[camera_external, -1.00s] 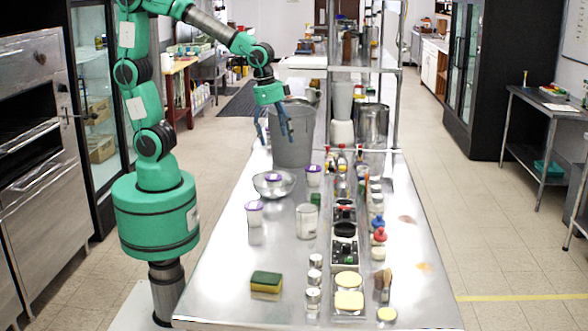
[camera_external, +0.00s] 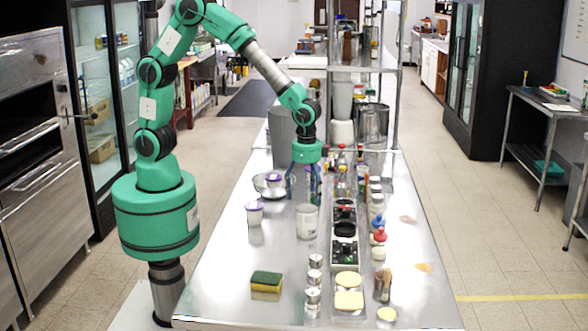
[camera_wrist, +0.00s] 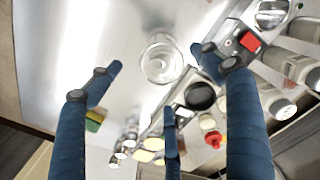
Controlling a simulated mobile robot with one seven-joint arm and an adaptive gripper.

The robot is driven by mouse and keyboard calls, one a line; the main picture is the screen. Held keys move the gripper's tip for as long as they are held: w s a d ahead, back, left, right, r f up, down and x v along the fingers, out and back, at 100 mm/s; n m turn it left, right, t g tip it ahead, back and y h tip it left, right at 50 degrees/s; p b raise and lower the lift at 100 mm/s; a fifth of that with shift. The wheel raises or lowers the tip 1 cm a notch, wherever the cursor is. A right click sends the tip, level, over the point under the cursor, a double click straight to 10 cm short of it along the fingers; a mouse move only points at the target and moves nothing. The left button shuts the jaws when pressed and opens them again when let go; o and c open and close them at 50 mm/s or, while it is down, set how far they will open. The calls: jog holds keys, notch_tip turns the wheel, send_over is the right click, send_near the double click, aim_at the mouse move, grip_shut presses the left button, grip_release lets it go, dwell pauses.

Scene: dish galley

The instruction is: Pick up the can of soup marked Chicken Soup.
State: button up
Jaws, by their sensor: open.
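No label reading Chicken Soup is legible in either view, so I cannot tell which item is that can. Small metal-topped containers (camera_external: 313,279) stand in a row at the front of the counter; they also show in the wrist view (camera_wrist: 125,145). My gripper (camera_external: 306,196) points down above the middle of the counter, behind a clear jar (camera_external: 307,222). Its blue fingers are spread and empty. In the wrist view, my gripper (camera_wrist: 157,70) shows the jar (camera_wrist: 161,60) between its fingertips, apparently below them. The fingers partly hide items behind them.
A green-yellow sponge (camera_external: 266,284) lies at front left. Bottles, dark bowls and a red-topped item (camera_external: 379,236) crowd the right. The front-left counter (camera_external: 222,292) is clear.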

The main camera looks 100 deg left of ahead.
aim_at(306, 207)
jog(key=shift+f, duration=0.1)
notch_tip(306, 207, down, 8)
jog(key=shift+r+b, duration=0.1)
jog(key=shift+b, duration=0.55)
jog(key=shift+f, duration=0.25)
jog(key=shift+f, duration=0.1)
jog(key=shift+w+f+b, duration=0.1)
jog(key=shift+f+b, duration=0.6)
jog(key=shift+f, duration=1.8)
jog(key=c, duration=1.7)
jog(key=shift+r, duration=0.1)
